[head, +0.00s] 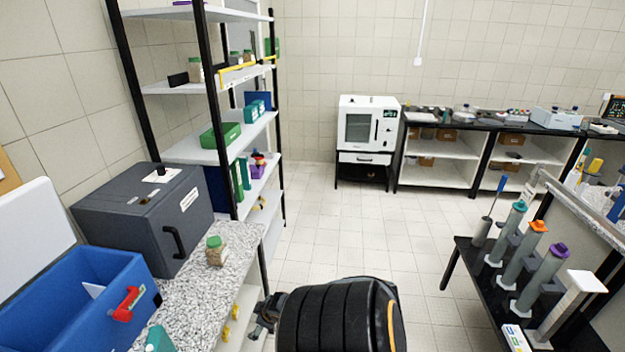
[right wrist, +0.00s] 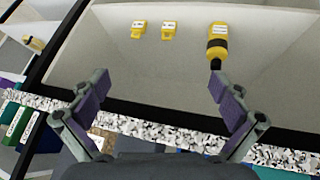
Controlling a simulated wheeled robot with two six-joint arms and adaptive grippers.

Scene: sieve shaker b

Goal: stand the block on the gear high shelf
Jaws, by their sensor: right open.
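My right gripper (head: 268,314) is low beside the granite counter's right edge in the head view, partly hidden by my dark arm. In the right wrist view its fingers (right wrist: 158,95) are spread wide with nothing between them. My left gripper is not in view. The tall open shelf rack (head: 205,155) stands at the left with white boards and black posts. A small dark block-like item (head: 178,79) lies on an upper board and a green box (head: 220,135) on a lower one. I cannot tell which item is the task's block or which board is the gear high shelf.
The granite counter (head: 190,285) carries a green-lidded jar (head: 215,251), a grey machine (head: 145,215) and a blue cooler (head: 75,300). Yellow items (right wrist: 217,48) lie on a pale shelf below it. A black rack (head: 462,262) stands right; the middle floor is clear.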

